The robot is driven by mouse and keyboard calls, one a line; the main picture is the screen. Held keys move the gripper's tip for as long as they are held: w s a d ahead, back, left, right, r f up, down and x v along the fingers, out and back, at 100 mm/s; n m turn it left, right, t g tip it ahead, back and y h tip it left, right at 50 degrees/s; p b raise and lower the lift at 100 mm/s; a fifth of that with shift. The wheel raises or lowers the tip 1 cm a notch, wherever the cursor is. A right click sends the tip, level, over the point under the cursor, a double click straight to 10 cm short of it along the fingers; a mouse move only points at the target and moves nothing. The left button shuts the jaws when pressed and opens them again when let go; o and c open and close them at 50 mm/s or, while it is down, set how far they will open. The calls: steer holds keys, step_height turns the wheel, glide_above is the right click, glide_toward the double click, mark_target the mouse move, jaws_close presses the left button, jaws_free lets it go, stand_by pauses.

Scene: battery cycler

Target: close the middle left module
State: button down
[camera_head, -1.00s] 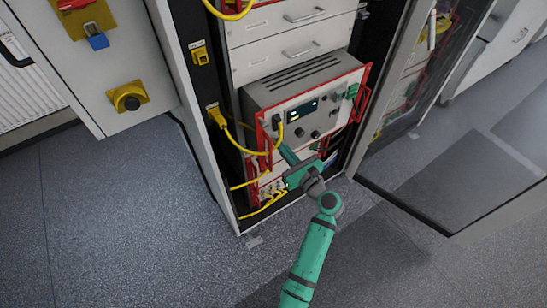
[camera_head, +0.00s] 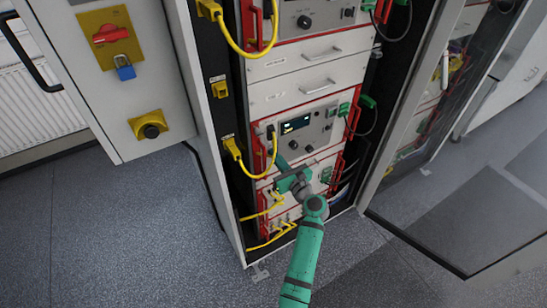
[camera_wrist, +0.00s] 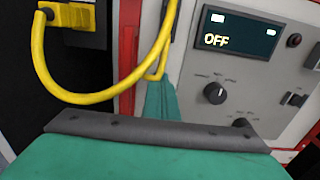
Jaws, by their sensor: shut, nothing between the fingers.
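The module (camera_head: 318,127) is a light grey front panel with a dark display, knobs and red handles, in the rack of the open cabinet. My gripper (camera_head: 283,162) is at the module's lower left front. Its green fingertips (camera_wrist: 160,98) are shut and empty, beside the left red handle and behind a yellow cable loop. I cannot tell whether they touch the panel.
Yellow cables (camera_head: 273,160) loop from the cabinet's left post to the modules, close to my gripper. Two plain drawers (camera_head: 295,90) are above the module. A glass door (camera_head: 440,190) stands open at the right. The floor (camera_head: 130,230) in front is clear at the left.

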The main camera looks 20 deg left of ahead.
steer(key=shift+w+a+r, duration=0.1)
steer(key=shift+w+a, duration=0.05)
steer(key=shift+a, duration=0.25)
steer(key=v, duration=1.5)
steer(key=s+d+f+n+t+h, duration=0.1)
steer(key=s+d+f+n+h, duration=0.3)
steer(key=s+f, duration=0.6)
steer(key=s+d+f+n+t+h, duration=0.1)
steer(key=s+d+f+n+h, duration=0.1)
steer(key=s+d+f+h, duration=0.3)
steer(key=s+d+f+n+h, duration=0.2)
steer(key=s+f, duration=0.1)
steer(key=s, duration=0.4)
steer(key=s+d+r+n+h, duration=0.1)
steer(key=s+d+r+n, duration=0.1)
steer(key=s+n, duration=0.3)
steer(key=s+d+r+n+h, duration=0.2)
steer(key=s+r+n, duration=0.1)
steer(key=s, duration=0.4)
steer(key=s+a+r+n+t, duration=0.1)
steer(key=s+r+n+t, duration=0.1)
steer(key=s+r+n, duration=0.7)
step_height(320, 180, up, 2)
steer(key=shift+s+r+n, duration=0.1)
steer(key=shift+s+n, duration=0.15)
steer(key=shift+n, duration=0.05)
